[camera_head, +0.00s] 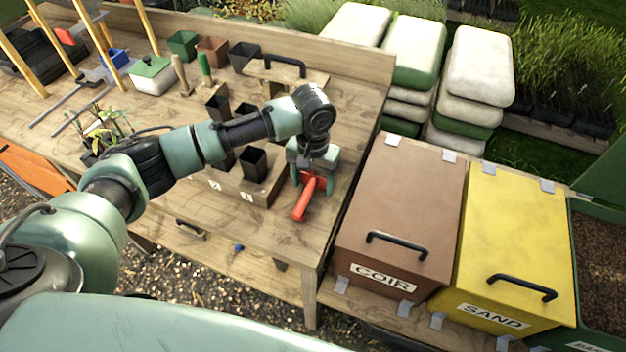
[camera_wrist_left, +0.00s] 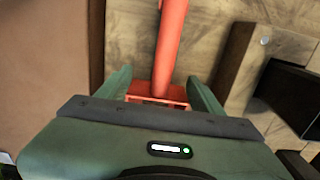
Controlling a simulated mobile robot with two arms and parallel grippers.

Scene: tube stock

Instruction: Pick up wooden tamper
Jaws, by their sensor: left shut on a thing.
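My left gripper (camera_head: 312,176) is over the right front part of the wooden bench, its fingers around a red tool (camera_head: 304,203). In the left wrist view the red tool (camera_wrist_left: 171,45) has a long handle pointing away, with a wider slotted part between the green fingers (camera_wrist_left: 165,92). The gripper is shut on it. A flat wooden block with a black bar handle (camera_head: 284,64) sits at the back of the bench; it may be the wooden tamper. A wooden peg-like tool (camera_head: 181,74) stands further left. Neither is touched by my gripper. My right gripper is not in view.
A wooden holder (camera_head: 232,184) with black pots is left of my left gripper. Brown COIR (camera_head: 405,205) and yellow SAND (camera_head: 518,235) bins stand right of the bench. Green, brown and black pots and a white box (camera_head: 153,77) line the back. Seedlings (camera_head: 103,128) are at left.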

